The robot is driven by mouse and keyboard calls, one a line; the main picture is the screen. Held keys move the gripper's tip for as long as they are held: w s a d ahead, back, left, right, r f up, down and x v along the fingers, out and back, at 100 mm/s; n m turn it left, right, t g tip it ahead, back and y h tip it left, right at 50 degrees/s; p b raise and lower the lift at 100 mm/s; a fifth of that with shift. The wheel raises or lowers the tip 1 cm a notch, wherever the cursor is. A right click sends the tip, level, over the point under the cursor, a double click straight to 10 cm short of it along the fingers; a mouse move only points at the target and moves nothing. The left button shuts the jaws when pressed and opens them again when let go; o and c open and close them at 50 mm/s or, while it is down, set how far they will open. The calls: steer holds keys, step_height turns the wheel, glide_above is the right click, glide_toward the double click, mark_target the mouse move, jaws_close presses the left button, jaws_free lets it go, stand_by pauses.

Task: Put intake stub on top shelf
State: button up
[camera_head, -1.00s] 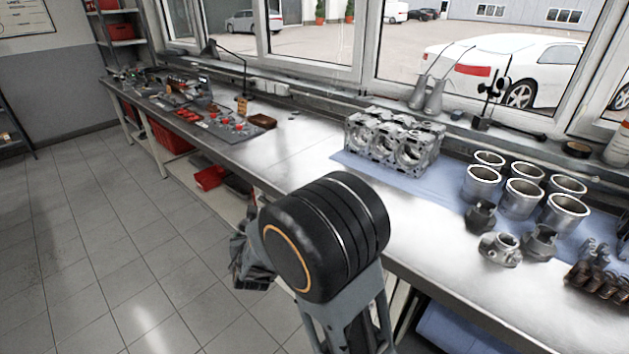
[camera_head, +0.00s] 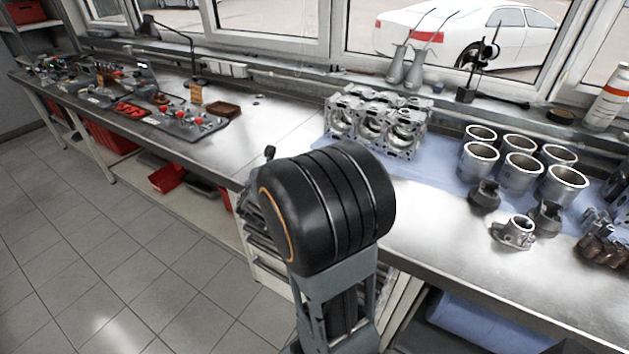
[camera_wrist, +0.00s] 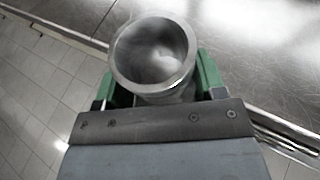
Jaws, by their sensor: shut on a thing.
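My gripper (camera_wrist: 158,80) shows in the wrist view with its green fingers on both sides of a round metal part (camera_wrist: 124,72). The part is grey and hollow, with a thick bright rim facing the camera. It appears to be the intake stub, and the gripper is shut on it. In the wrist view the held part is near the edge of the metal bench, with tiled floor at the left. In the head view my arm hides the gripper and the held part.
The long bench (camera_head: 285,135) carries an engine block (camera_head: 375,125), several cylinder liners (camera_head: 519,172), a flanged fitting (camera_head: 515,232) and dark castings at the right. A tool mat (camera_head: 185,124) lies farther left. A rack with a red bin (camera_head: 25,12) stands at the far left.

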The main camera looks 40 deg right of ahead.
steer(key=s+d+r+m+g+h, duration=0.35)
steer(key=s+d, duration=0.55)
steer(key=d, duration=0.4)
steer(key=shift+m+y, duration=0.35)
steer(key=shift+m, duration=0.1)
steer(key=w+d+f, duration=0.2)
steer(key=w, duration=0.1)
steer(key=w+d+f, duration=0.2)
steer(key=w+f, duration=0.1)
steer(key=w, duration=0.1)
steer(key=w+d+f, duration=0.2)
steer(key=w+f, duration=0.1)
steer(key=shift+w, duration=0.3)
steer(key=shift+w+d+f, duration=0.25)
steer(key=shift+w+f, duration=0.15)
steer(key=shift+f, duration=0.2)
steer(key=shift+w+d+f, duration=0.1)
steer(key=shift+w+f, duration=0.1)
steer(key=shift+f, duration=1.55)
steer(key=shift+f, duration=0.15)
steer(key=o, duration=1.1)
